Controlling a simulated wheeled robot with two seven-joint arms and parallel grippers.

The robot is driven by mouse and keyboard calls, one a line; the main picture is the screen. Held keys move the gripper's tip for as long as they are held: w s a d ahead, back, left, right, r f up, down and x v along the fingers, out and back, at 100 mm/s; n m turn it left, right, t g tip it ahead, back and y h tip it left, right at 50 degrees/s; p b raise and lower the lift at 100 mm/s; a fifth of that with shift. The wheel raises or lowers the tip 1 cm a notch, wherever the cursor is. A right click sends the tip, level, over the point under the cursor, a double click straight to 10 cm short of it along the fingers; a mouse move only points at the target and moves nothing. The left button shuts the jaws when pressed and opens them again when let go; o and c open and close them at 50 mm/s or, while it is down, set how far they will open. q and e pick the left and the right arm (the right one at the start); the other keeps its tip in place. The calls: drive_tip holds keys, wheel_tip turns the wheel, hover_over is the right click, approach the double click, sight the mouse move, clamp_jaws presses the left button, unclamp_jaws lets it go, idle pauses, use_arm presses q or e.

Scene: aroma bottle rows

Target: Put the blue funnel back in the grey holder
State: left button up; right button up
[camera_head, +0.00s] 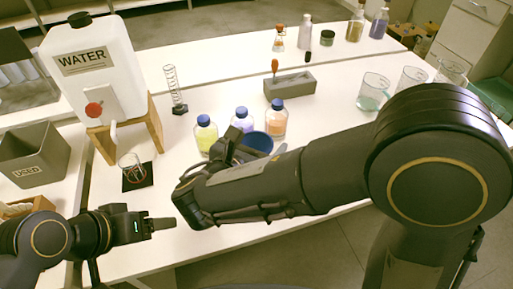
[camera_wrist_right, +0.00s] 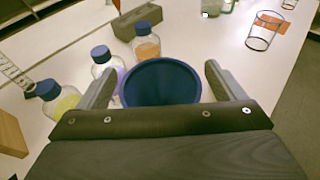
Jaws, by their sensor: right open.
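The blue funnel (camera_head: 258,141) is in front of the row of capped bottles on the white table. In the right wrist view, its wide round mouth (camera_wrist_right: 160,84) faces the camera between my right gripper's two fingers. My right gripper (camera_wrist_right: 159,78) is open, with a finger on each side of the funnel and a visible gap at each side. The funnel's lower part and what it rests on are hidden.
Blue-capped bottles of yellow (camera_head: 205,134), purple (camera_head: 242,119) and orange (camera_head: 277,119) contents stand close to the funnel. A water jug (camera_head: 95,62) on a wooden stand, a small beaker (camera_head: 131,168) and a grey bin (camera_head: 35,155) are left. Beakers (camera_head: 373,92) stand right.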

drive_tip(key=shift+w+d+f, duration=0.25)
drive_tip(key=shift+w, duration=0.3)
drive_tip(key=c, duration=1.1)
drive_tip(key=shift+r, duration=0.1)
